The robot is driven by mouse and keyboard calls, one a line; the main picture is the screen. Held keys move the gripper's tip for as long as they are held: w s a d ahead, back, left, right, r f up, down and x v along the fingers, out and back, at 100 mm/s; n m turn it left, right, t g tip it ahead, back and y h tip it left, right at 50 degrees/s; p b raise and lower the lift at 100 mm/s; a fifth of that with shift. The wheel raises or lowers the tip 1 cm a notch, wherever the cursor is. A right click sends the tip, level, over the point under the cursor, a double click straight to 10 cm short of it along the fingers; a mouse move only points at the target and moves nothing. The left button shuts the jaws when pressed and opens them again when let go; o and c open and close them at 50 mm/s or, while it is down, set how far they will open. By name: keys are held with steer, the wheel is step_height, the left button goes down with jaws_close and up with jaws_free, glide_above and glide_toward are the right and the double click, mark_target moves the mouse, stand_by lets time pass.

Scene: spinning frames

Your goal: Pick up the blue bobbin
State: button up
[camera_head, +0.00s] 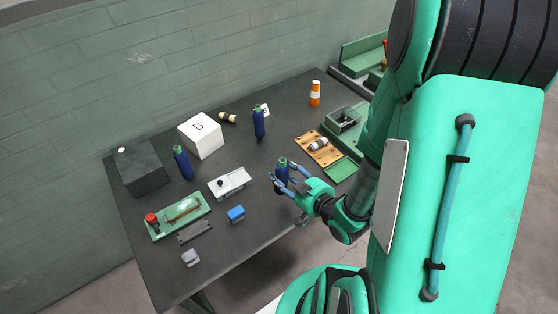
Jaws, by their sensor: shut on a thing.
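My gripper (281,181) is shut on a blue bobbin (282,171) with a green top, near the front right part of the dark table (250,215). The bobbin looks upright; the fingers cover part of it, and I cannot tell whether its base touches the table.
A white numbered box (201,136), dark box (141,169), white block (230,184) and small blue block (236,214) stand left of my gripper. A wooden board (318,148) and green tray (341,170) lie to its right. A green fixture (178,216) is at front left.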

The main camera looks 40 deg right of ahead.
mark_target(279, 164)
steer(key=s+a+p, duration=0.1)
steer(key=s+a, duration=0.1)
steer(key=s, duration=0.5)
steer(key=shift+a+r, duration=0.15)
steer(key=shift+r, duration=0.2)
steer(key=shift+w, duration=0.1)
stand_by(0.7)
steer(key=shift+w+d, duration=0.35)
steer(key=shift+w, duration=0.35)
steer(key=shift+n+y, duration=0.5)
steer(key=w, duration=0.2)
steer(key=w+d, duration=0.1)
steer(key=w, duration=0.2)
steer(key=w+r, duration=0.1)
steer(key=w, duration=0.2)
steer(key=shift+d, duration=0.3)
steer(key=w+a+r, duration=0.3)
steer(key=w+a, duration=0.1)
steer(key=w, duration=0.3)
steer(key=w+a+r+n+y, duration=0.1)
steer(key=w+a+r, duration=0.3)
steer(key=w, duration=0.3)
steer(key=w+a+r, duration=0.3)
steer(key=w+a, duration=0.1)
steer(key=w, duration=0.4)
steer(key=shift+r+n+y, duration=0.15)
steer(key=shift+n+y, duration=0.25)
